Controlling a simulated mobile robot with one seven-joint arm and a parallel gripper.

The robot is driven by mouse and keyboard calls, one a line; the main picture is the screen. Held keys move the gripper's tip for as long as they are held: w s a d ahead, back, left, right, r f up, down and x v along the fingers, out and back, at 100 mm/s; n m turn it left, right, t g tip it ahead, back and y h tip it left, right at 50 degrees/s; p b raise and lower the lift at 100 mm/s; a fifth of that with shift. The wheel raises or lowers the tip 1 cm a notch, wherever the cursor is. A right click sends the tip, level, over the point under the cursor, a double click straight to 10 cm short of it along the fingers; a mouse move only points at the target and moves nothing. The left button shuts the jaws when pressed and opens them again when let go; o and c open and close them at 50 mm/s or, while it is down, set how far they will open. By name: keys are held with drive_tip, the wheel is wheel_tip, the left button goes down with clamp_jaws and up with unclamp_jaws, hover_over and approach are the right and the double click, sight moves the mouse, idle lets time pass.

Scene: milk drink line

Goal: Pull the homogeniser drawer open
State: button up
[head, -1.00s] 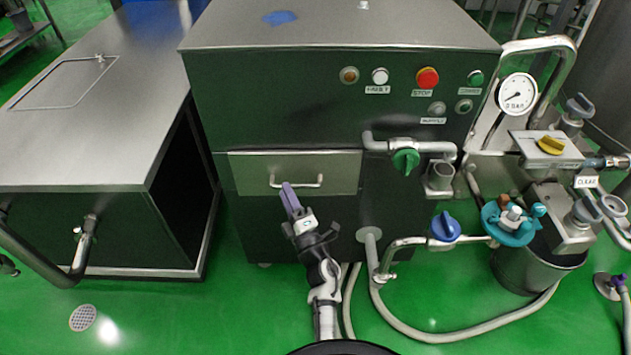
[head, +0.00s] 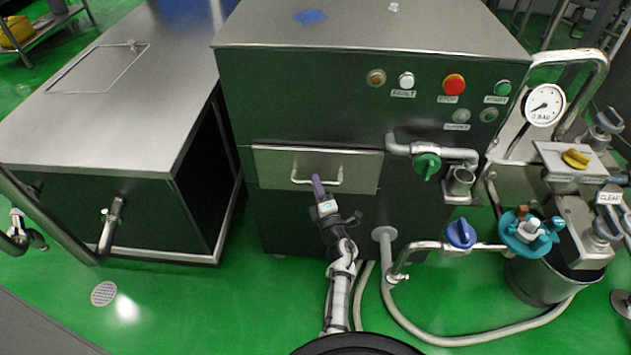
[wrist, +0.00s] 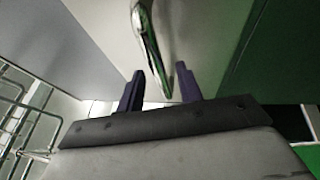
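The homogeniser drawer (head: 270,168) is a plain steel front low on the left of the dark green cabinet. It looks shut. Its bar handle (head: 301,182) runs across the middle of the front. My gripper (head: 317,181), with purple fingers, is at the handle's middle, reaching from below. In the wrist view the fingers of my gripper (wrist: 160,85) stand apart, one on each side of the handle (wrist: 150,45). The gripper is open around the bar, and a gap shows beside it. Whether a finger touches the bar is unclear.
A steel table (head: 100,125) stands to the left. Above the drawer are the red stop button (head: 453,85) and lamps. To the right are a green valve (head: 426,166), a blue valve (head: 460,233), a gauge (head: 544,104) and a bucket (head: 540,285). A hose (head: 470,338) lies on the floor.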

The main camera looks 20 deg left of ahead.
drive_tip(key=shift+x, duration=0.85)
drive_tip(key=shift+c, duration=0.4)
clamp_jaws()
